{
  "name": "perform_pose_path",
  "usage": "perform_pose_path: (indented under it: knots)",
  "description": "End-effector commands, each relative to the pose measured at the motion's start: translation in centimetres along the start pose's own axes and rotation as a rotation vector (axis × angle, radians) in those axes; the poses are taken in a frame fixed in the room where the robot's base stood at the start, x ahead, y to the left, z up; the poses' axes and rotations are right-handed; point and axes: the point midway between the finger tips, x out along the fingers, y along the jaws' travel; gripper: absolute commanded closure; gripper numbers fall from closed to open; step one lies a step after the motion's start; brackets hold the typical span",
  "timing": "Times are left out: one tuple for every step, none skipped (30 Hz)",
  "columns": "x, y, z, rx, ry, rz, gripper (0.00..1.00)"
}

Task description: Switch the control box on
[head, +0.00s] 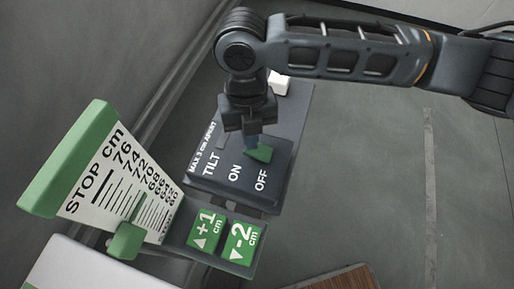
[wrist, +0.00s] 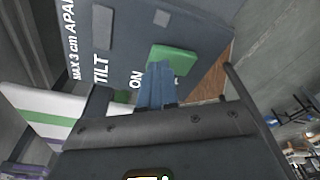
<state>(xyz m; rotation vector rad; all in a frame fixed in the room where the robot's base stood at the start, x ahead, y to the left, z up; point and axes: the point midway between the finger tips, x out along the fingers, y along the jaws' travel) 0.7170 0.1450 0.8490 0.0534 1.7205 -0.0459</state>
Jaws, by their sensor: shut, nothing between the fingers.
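The control box (head: 222,178) is a dark panel with white labels TILT, ON and OFF. A green switch (head: 259,153) sits on its face, above and between the ON and OFF labels in the head view. The switch also shows in the wrist view (wrist: 173,60), just beyond my fingertips. My gripper (head: 252,142) is shut and empty, with its bluish fingertips at the left side of the green switch, touching it or very close. The fingers also show in the wrist view (wrist: 158,78), partly covering the OFF label area.
A green and white STOP cm scale (head: 105,172) with a green slider (head: 126,240) stands at the left. A white block (head: 278,83) is behind my gripper. Grey floor at right is open.

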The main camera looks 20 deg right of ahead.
Motion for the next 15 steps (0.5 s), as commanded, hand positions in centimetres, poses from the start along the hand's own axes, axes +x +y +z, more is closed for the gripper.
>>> perform_pose_path:
  knots:
    - [0.14,0.0,0.02,0.0,0.0,0.0,1.0]
    - [0.18,0.0,0.02,0.0,0.0,0.0,1.0]
    - [0.23,0.0,0.03,0.0,0.0,0.0,1.0]
    - [0.27,0.0,0.04,0.0,0.0,0.0,1.0]
    - [0.31,0.0,0.04,0.0,0.0,0.0,1.0]
    - [0.36,0.0,0.05,0.0,0.0,0.0,1.0]
    - [0.41,0.0,0.05,0.0,0.0,0.0,1.0]
    - [0.45,0.0,0.06,0.0,0.0,0.0,1.0]
    - [0.5,0.0,0.06,0.0,0.001,0.0,1.0]
    - [0.55,0.0,0.07,0.0,0.001,0.0,1.0]
    - [0.59,-0.01,0.07,0.0,0.001,0.0,1.0]
    - [0.65,-0.01,0.08,0.0,0.001,0.0,1.0]
    - [0.69,-0.01,0.08,0.0,0.001,0.0,1.0]
    - [0.73,-0.01,0.09,0.0,0.001,0.0,1.0]
    - [0.79,-0.01,0.1,0.0,0.001,0.0,1.0]
